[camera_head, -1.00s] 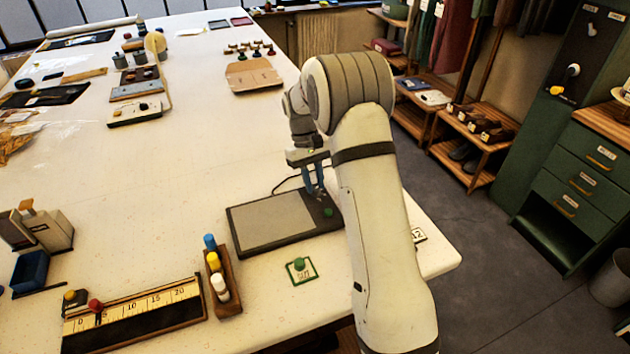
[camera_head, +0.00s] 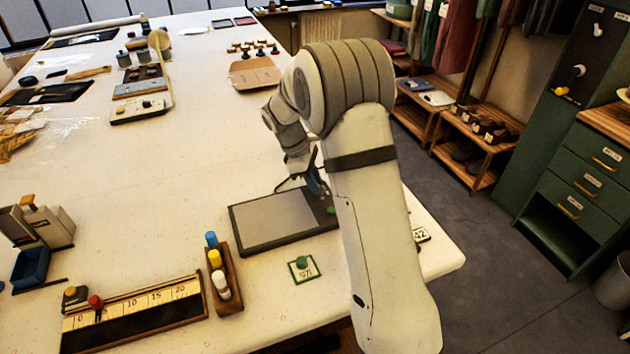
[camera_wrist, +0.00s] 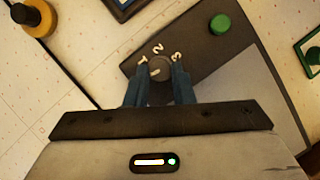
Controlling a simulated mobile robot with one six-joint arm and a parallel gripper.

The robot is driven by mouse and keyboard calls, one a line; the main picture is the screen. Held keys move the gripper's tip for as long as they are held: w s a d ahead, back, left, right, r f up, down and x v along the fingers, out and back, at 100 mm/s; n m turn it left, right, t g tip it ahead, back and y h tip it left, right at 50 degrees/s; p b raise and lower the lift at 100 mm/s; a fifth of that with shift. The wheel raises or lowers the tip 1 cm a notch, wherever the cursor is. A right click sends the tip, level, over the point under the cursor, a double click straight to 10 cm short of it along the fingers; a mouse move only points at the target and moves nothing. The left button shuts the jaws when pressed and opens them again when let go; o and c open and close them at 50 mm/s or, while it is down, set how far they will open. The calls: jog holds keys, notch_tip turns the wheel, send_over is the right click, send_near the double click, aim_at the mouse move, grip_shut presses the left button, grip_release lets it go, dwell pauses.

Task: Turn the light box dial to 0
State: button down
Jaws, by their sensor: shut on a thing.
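The light box (camera_head: 240,243) is a flat dark box with a grey panel near the table's front right. A green button (camera_head: 331,210) sits on its right end and also shows in the wrist view (camera_wrist: 220,25). In the wrist view the small round dark dial (camera_wrist: 159,69) has a pale pointer line and the numbers 1, 2 and 3 beside it; no 0 is visible. My gripper (camera_head: 318,188) is over the box's right end. Its blue fingers (camera_wrist: 160,74) are on both sides of the dial, shut on it. In the head view the dial is hidden.
A green-framed card with a green knob (camera_head: 302,266) lies in front of the box. A wooden rack of coloured bottles (camera_head: 227,285) and a ruler board (camera_head: 135,306) stand to the left. A small number tag (camera_head: 421,235) is to the right. The table's middle is clear.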

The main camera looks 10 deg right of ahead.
jog(key=shift+s+n+t, duration=0.15)
jog(key=shift+n+t, duration=0.15)
jog(key=shift+n, duration=0.7)
jog(key=c, duration=1.3)
grip_release()
jog(key=shift+o, duration=0.2)
jog(key=v, duration=0.7)
jog(key=shift+a+r+b, duration=0.25)
jog(key=shift+r+b, duration=0.1)
jog(key=shift+b, duration=0.1)
